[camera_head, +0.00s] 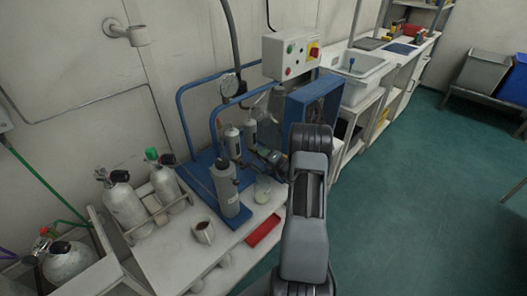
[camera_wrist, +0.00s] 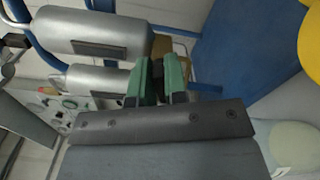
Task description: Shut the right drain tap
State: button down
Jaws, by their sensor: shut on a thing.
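Two silver filter cylinders hang side by side on the blue-framed panel, a left one (camera_head: 233,141) and a right one (camera_head: 250,133). In the wrist view they lie sideways, one above (camera_wrist: 90,30) and one below (camera_wrist: 98,80). My gripper (camera_head: 263,155) is at the lower end of the right cylinder. In the wrist view its green-padded fingers (camera_wrist: 163,80) are shut on a small dark part at the cylinder's end, which fits the right drain tap. The fingers hide most of the tap, so its turn angle cannot be told. A brass-coloured part (camera_wrist: 162,44) shows beyond the fingers.
A grey upright cylinder (camera_head: 229,190), a mug (camera_head: 203,232), a clear jar (camera_head: 262,188) and a red tray (camera_head: 263,232) stand close below. A control box (camera_head: 290,55) is above. A blue housing (camera_head: 313,105) is to the right. The green floor (camera_head: 400,190) is clear.

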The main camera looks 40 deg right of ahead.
jog(key=shift+f+m+p, duration=0.15)
jog(key=shift+m+p, duration=0.65)
jog(key=shift+m, duration=1.3)
jog(key=c, duration=1.1)
grip_release()
jog(key=shift+c, duration=0.2)
jog(key=s+d, duration=0.2)
jog(key=s, duration=1.1)
jog(key=shift+s+d, duration=0.3)
jog(key=shift+s, duration=0.05)
